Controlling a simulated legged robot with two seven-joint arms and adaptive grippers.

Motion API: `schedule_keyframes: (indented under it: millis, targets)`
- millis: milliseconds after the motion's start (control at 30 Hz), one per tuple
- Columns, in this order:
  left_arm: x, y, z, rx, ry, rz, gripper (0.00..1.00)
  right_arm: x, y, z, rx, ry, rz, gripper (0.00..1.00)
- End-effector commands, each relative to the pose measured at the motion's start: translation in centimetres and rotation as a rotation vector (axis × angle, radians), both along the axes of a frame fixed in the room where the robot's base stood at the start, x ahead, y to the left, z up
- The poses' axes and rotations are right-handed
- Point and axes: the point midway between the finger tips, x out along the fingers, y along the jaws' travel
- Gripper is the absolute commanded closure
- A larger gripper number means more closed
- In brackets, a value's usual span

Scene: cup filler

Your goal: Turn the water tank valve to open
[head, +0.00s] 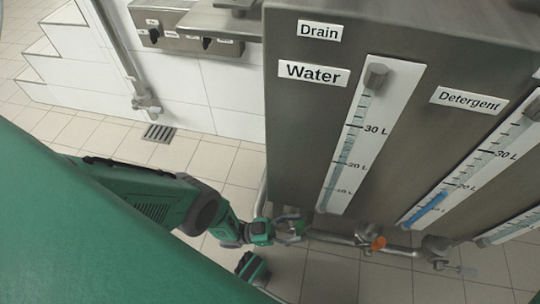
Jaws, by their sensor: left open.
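The grey metal tank labelled Water (314,73) stands in the middle of the head view. Its white level gauge (345,150) shows marks up to 30 L and no blue fill that I can make out. A pipe (330,237) runs along the tank's bottom edge. A valve with a small orange handle (378,243) sits on this pipe, below and right of the gauge. My left gripper (298,228) is at the left end of the pipe, open, left of the orange handle and apart from it. Whether it touches the pipe is unclear. My right gripper is not identifiable.
The Detergent gauge (470,160) is to the right, with blue fill low down. Another pipe fitting (436,247) with a grey lever lies right of the orange handle. A floor drain (158,133) and wall panel (190,30) are behind. The tiled floor (340,280) below the pipe is clear.

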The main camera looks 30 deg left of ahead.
Motion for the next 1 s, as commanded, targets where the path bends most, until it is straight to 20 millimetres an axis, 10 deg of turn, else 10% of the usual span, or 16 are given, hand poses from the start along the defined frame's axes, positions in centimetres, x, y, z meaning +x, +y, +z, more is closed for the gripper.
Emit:
schedule_keyframes:
  millis: [533, 1000]
  targets:
    - [-1.5, 3.1, -1.5, 0.002, 0.002, 0.002, 0.56, 0.0, 0.0, 0.0, 0.0, 0.0, 0.0, 0.6]
    - [-4.8, 9.8, -1.5, 0.003, 0.005, 0.007, 0.56, 0.0, 0.0, 0.0, 0.0, 0.0, 0.0, 0.6]
